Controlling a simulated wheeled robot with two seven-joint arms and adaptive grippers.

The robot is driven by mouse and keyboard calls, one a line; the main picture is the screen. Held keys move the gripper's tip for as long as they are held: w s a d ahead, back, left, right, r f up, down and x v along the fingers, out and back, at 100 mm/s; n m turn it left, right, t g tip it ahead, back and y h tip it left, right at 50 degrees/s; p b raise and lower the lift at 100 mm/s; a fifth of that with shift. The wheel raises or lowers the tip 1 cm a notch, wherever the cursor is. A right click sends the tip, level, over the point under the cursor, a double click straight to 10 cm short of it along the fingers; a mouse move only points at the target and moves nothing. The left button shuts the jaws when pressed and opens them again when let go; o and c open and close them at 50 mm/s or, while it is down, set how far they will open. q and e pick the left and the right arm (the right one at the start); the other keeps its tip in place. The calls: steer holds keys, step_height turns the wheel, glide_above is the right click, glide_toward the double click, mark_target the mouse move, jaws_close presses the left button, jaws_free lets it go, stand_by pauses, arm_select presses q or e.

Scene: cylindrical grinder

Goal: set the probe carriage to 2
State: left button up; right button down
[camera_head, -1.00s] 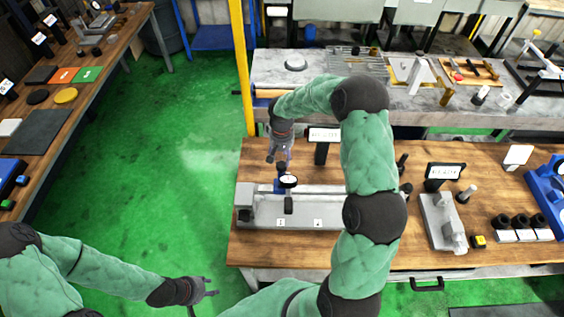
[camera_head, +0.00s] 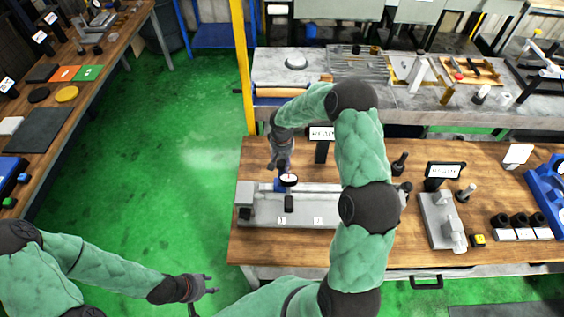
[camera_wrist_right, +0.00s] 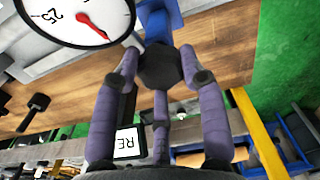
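The probe carriage is a blue block (camera_head: 279,185) on a grey bed (camera_head: 300,207) with labels 1 and 2 on its front. It sits above label 1, left of label 2 (camera_head: 318,221). It bears a round white dial (camera_head: 288,180) with a red needle; the dial shows large in the right wrist view (camera_wrist_right: 85,15). My right gripper (camera_head: 283,170) is over the carriage. In the right wrist view its fingers lie around a black knob (camera_wrist_right: 160,66), the side fingertips seemingly against it. My left gripper (camera_head: 208,285) is open and empty over the floor, left of the table.
A display reading READY (camera_head: 321,134) stands behind the bed. My right arm hides the bed's right part. A second grey fixture (camera_head: 440,220) and display (camera_head: 445,171) stand to the right. A grey bench (camera_head: 420,100) lies behind the wooden table.

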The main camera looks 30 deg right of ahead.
steer(key=s+d+b, duration=0.2)
steer(key=s+d, duration=0.6)
steer(key=d, duration=0.4)
steer(key=shift+d, duration=0.4)
steer(key=c, duration=1)
jaws_free()
steer(key=shift+w+r, duration=0.1)
step_height(320, 180, up, 12)
steer(key=shift+f, duration=0.1)
